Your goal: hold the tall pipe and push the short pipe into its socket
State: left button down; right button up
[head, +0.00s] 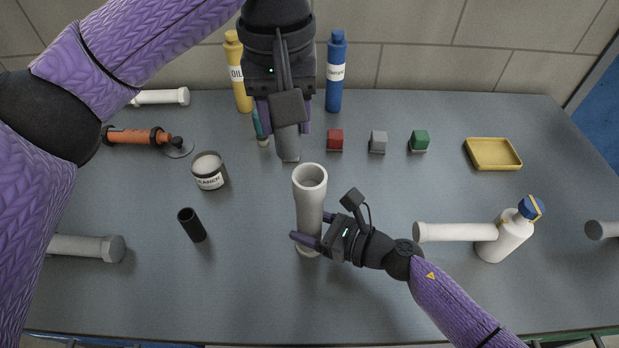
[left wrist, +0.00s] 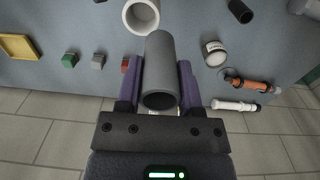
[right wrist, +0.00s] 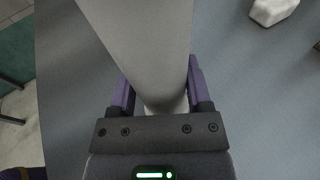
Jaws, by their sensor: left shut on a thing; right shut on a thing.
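The tall pipe (head: 310,205) is light grey and stands upright on the table, with its open socket facing up. My right gripper (head: 308,243) is shut on it low down, near its base; the pipe also fills the right wrist view (right wrist: 145,45). My left gripper (head: 287,125) is shut on the short grey pipe (head: 288,145), which it holds above and behind the tall pipe. In the left wrist view the short pipe (left wrist: 159,70) lies between the fingers, its far end close to the tall pipe's rim (left wrist: 130,18). The two pipes appear apart.
A black tube (head: 192,226) and a labelled jar (head: 209,171) stand left. Red (head: 335,140), grey (head: 378,142) and green (head: 419,141) blocks sit behind right. A yellow tray (head: 493,154) and white bottle (head: 506,238) are right. The table right of the tall pipe's top is clear.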

aim_at(309, 164)
pick_arm(q)
jog(key=d+f, duration=0.1)
jog(key=f, duration=0.4)
jog(key=d+f, duration=0.1)
jog(key=f, duration=0.1)
jog(key=shift+s+d+f, duration=0.2)
jog(key=shift+s+d, duration=0.05)
jog(key=shift+d, duration=0.1)
jog(key=shift+f, duration=0.1)
jog(key=shift+c, duration=1.2)
grip_release()
notch_tip(309, 164, up, 12)
pick_arm(e)
jog(key=o, duration=1.2)
